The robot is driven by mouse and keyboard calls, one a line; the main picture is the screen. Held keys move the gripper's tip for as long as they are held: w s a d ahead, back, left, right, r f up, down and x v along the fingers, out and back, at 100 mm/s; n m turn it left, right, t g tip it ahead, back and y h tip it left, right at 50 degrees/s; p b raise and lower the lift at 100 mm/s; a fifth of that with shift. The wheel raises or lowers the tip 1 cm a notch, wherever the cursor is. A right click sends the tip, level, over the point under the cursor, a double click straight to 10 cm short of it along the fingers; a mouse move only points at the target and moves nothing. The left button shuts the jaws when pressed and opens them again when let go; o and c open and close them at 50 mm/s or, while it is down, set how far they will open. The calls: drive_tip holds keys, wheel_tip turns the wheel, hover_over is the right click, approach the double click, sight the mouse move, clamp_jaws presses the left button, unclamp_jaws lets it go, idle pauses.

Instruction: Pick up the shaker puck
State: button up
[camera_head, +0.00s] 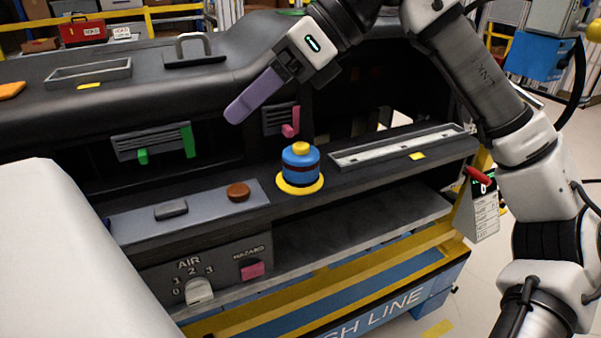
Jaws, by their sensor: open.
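A blue round puck (301,167) with a dark red band and a yellow knob on top appears to be the shaker puck. It stands upright inside a yellow ring (312,188) on the dark dashboard ledge. My gripper (247,103), with long purple fingers, is above the ledge, up and to the left of the puck and apart from it. The fingers point down-left and overlap in this view, so the gap between them is hidden. No object shows in them.
A brown disc (239,191) and a dark block (171,209) lie on a grey-blue panel (130,229) left of the puck. A long light tray (395,148) lies to the right. The dashboard hood (130,70) overhangs behind, with vents below it.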

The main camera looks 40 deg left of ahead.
sight(306, 146)
drive_tip(key=w+d+m+t+h+b, duration=0.1)
drive_tip(key=w+d+m+t+h, duration=0.2)
drive_tip(key=w+d+t, duration=0.45)
drive_tip(key=a+f, duration=0.2)
drive_tip(key=f, duration=0.2)
drive_tip(key=a+f+g, duration=0.1)
drive_tip(key=a+f, duration=0.1)
drive_tip(key=f, duration=0.2)
drive_tip(key=a+f+g, duration=0.1)
drive_tip(key=a+f, duration=0.1)
drive_tip(key=f, duration=0.2)
drive_tip(key=shift+s+a+y+b, duration=0.2)
drive_tip(key=shift+s+y+b, duration=0.1)
drive_tip(key=shift+s+b, duration=0.1)
drive_tip(key=shift+c, duration=0.5)
drive_tip(key=c, duration=1.2)
drive_tip(key=shift+c, duration=0.4)
drive_tip(key=shift+r, duration=0.15)
